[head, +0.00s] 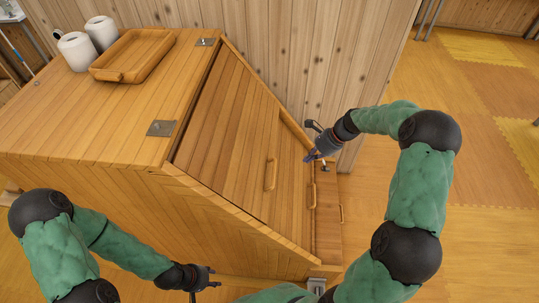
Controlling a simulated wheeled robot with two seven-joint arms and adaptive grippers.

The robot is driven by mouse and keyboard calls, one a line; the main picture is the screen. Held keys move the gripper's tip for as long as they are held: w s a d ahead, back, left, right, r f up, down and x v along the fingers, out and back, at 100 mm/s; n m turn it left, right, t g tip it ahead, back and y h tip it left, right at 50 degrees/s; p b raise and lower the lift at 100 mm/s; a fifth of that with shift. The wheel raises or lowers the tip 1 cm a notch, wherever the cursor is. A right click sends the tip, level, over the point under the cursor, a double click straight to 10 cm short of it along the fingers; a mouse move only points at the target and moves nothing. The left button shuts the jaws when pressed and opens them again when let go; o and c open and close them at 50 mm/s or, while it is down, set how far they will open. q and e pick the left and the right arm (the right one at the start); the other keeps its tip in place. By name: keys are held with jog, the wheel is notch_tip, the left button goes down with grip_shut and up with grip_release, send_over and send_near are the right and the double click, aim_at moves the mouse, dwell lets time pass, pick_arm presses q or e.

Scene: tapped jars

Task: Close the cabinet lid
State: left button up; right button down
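The wooden cabinet (90,115) has a slanted plank lid (225,130) hinged along its top edge by two metal hinges (162,128). The lid lies down along the sloped front, and a dark seam shows at its hinge edge. Whether it is fully flush I cannot tell. A wooden handle (270,174) stands on its lower part. My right gripper (318,147) is open and empty, at the lid's far lower edge, to the right of the handle; contact is unclear. My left gripper (214,277) looks open and empty, in front of the cabinet's near side, apart from the lid.
A wooden tray (133,54) and two white jars or mugs (77,51) stand on the cabinet top. A plank wall (300,60) rises behind the cabinet. A lower front panel with a small handle (341,213) is below the lid. Open floor (480,230) lies to the right.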

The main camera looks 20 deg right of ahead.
jog(key=w+a+r+b+x, duration=0.1)
jog(key=a+b+x, duration=0.1)
jog(key=x, duration=1)
jog(key=shift+a+b, duration=0.15)
jog(key=shift+b, duration=0.35)
jog(key=shift+w+a+f, duration=0.25)
jog(key=shift+a+f, duration=0.2)
jog(key=shift+a, duration=0.15)
